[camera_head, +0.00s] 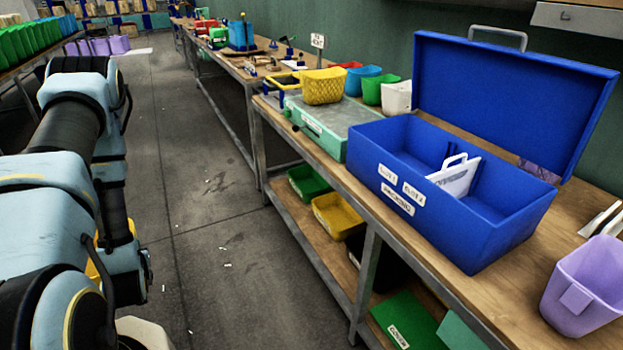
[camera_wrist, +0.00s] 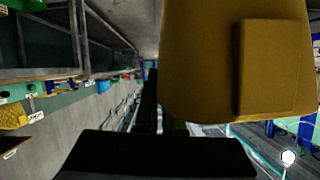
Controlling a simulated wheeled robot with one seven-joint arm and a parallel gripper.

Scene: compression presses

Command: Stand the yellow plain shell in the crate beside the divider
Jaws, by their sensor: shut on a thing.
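The yellow plain shell (camera_wrist: 205,70) fills the upper right of the wrist view, smooth with a raised rectangular pad on its side. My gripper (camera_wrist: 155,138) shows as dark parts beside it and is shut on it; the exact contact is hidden. In the head view, a sliver of yellow (camera_head: 93,268) shows behind my arm at the left, well away from the bench. The blue crate (camera_head: 462,232) stands on the bench at right with its lid open. A white divider (camera_head: 456,181) with a handle stands inside, with visible empty floor on its right.
A lilac shell (camera_head: 575,295) stands right of the crate. Left of it are a green-grey case (camera_head: 325,130), a yellow woven-pattern shell (camera_head: 323,86), and blue, green and white shells. The raised lid (camera_head: 510,100) rises behind the crate.

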